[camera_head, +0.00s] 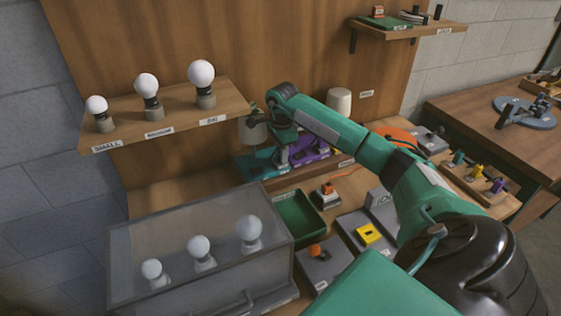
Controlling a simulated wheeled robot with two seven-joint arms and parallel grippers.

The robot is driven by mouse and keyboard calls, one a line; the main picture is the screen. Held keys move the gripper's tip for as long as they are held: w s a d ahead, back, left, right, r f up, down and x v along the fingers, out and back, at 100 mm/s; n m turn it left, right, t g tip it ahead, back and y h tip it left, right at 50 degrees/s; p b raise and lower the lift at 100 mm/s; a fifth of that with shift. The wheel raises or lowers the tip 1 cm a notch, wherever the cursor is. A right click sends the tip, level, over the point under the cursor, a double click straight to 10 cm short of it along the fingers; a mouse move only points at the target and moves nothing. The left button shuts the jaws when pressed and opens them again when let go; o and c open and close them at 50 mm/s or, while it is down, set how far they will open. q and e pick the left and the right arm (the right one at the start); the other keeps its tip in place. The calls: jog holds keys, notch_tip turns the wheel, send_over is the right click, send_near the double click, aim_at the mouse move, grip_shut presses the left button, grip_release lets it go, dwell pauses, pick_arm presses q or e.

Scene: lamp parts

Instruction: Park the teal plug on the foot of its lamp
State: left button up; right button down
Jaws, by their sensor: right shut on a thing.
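A teal lamp foot (260,164) stands at the back of the bench under the shelf, left of a purple foot (310,148). A pale shade (252,129) shows above the teal foot, partly behind my arm. My right gripper (284,157) points down at the right end of the teal foot. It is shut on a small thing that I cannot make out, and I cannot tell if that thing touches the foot. I cannot make out a teal plug anywhere. My left gripper is not in view.
A shelf (165,112) with three bulbs hangs just left of my right forearm. A clear-walled case (200,225) with bulbs and a green tray (299,217) stand in front. Grey blocks (325,262) and a plug rack (480,185) flank my arm.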

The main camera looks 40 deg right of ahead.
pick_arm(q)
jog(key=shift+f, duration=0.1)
pick_arm(e)
jog(key=shift+f, duration=0.2)
dwell(0.6)
jog(key=c, duration=1.2)
grip_release()
jog(key=shift+o, duration=0.2)
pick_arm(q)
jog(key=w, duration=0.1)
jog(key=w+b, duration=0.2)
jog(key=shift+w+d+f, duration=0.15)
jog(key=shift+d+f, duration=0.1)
pick_arm(e)
notch_tip(320, 180, up, 14)
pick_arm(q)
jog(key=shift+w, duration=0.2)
pick_arm(e)
jog(key=shift+d+f, duration=0.1)
